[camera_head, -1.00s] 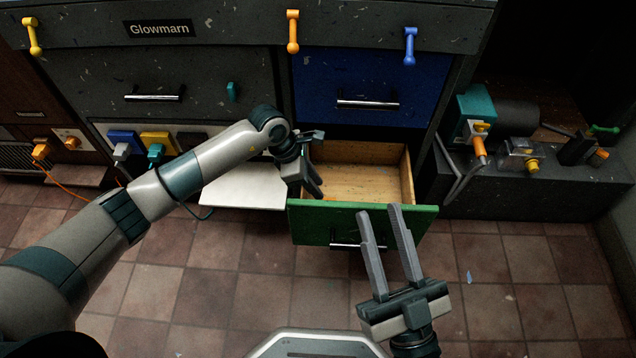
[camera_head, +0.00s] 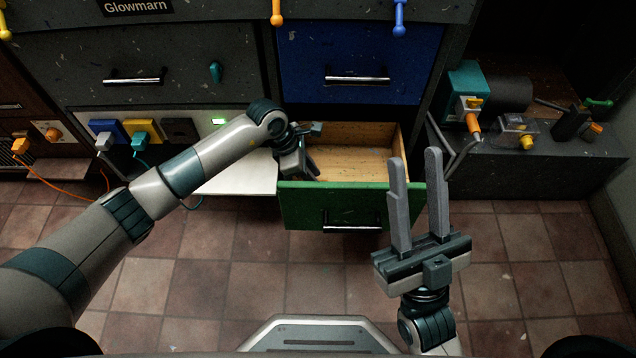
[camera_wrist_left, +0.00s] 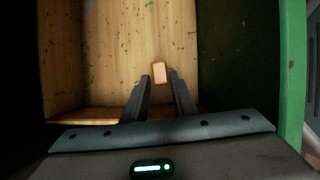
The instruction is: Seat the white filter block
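A small white block with an orange rim (camera_wrist_left: 160,72), which looks like the filter block, lies on the wooden drawer floor in the left wrist view. My left gripper (camera_wrist_left: 160,84) is open, its fingertips on either side just short of the block, apart from it. In the head view my left gripper (camera_head: 312,165) reaches into the open green-fronted drawer (camera_head: 335,207) at its left side. The block is hidden there. My right gripper (camera_head: 414,160) is open and empty, in front of the drawer's right end. No seat for the block can be made out.
A white flap (camera_head: 238,178) juts out left of the drawer under my left arm. Blue (camera_head: 108,130) and yellow (camera_head: 143,131) sockets with plugs line the panel beside a green light (camera_head: 218,121). A grey machine bench (camera_head: 540,155) stands right. The tiled floor is clear.

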